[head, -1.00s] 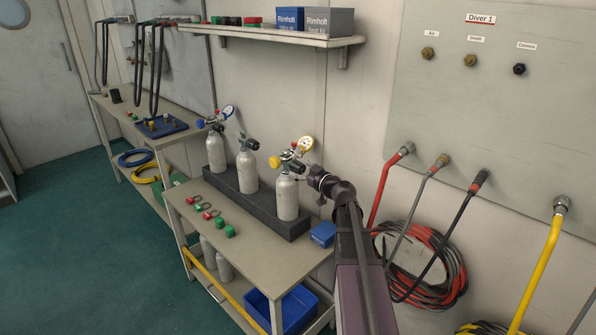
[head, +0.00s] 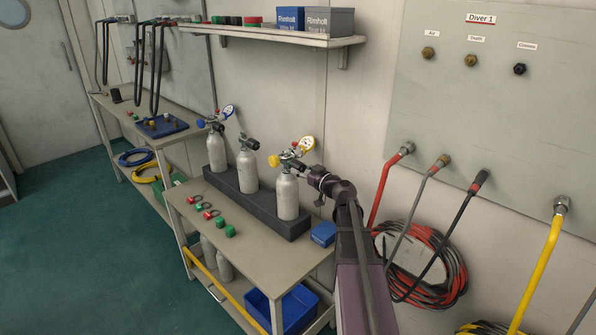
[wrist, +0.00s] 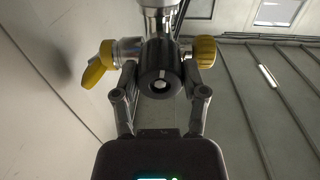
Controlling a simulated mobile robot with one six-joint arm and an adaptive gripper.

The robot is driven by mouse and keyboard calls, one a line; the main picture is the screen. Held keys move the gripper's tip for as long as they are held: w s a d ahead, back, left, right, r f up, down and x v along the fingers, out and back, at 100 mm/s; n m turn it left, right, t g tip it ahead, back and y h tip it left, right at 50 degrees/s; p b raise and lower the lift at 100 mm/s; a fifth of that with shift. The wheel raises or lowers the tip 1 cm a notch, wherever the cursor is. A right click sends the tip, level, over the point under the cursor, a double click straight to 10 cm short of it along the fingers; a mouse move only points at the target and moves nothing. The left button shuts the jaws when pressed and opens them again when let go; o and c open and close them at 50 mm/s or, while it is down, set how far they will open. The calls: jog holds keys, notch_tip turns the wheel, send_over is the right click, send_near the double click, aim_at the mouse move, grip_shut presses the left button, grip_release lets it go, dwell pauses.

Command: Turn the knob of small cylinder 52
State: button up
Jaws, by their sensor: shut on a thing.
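Three small grey cylinders stand upright in a dark block on the bench. My gripper (head: 306,172) reaches this valve from the right. In the wrist view, its two fingers stand on either side of a black knob (wrist: 160,80) with a pale centre and are shut on it. The yellow round knob (wrist: 204,51) shows to the right there, and a yellow part (wrist: 97,68) to the left. My gripper hides part of the valve in the head view.
The middle cylinder (head: 248,172) and left cylinder (head: 216,147) stand close by in the dark block (head: 268,211). A blue box (head: 323,234) lies on the bench (head: 254,256) under my arm. A shelf (head: 285,39) hangs above. Hoses and a wall panel (head: 487,110) are at right.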

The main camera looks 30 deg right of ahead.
jog(key=m, duration=0.6)
jog(key=shift+m, duration=0.4)
jog(key=m, duration=0.6)
jog(key=shift+p, duration=0.3)
jog(key=m, duration=0.7)
jog(key=shift+g+y, duration=0.3)
jog(key=shift+y, duration=0.1)
jog(key=m, duration=1.2)
jog(key=shift+b, duration=0.4)
jog(key=m, duration=0.6)
jog(key=shift+m+y, duration=0.3)
jog(key=shift+m, duration=0.1)
jog(key=m, duration=0.6)
jog(key=shift+m+b, duration=0.3)
jog(key=shift+b, duration=0.1)
jog(key=m, duration=0.6)
jog(key=shift+m+t, duration=0.4)
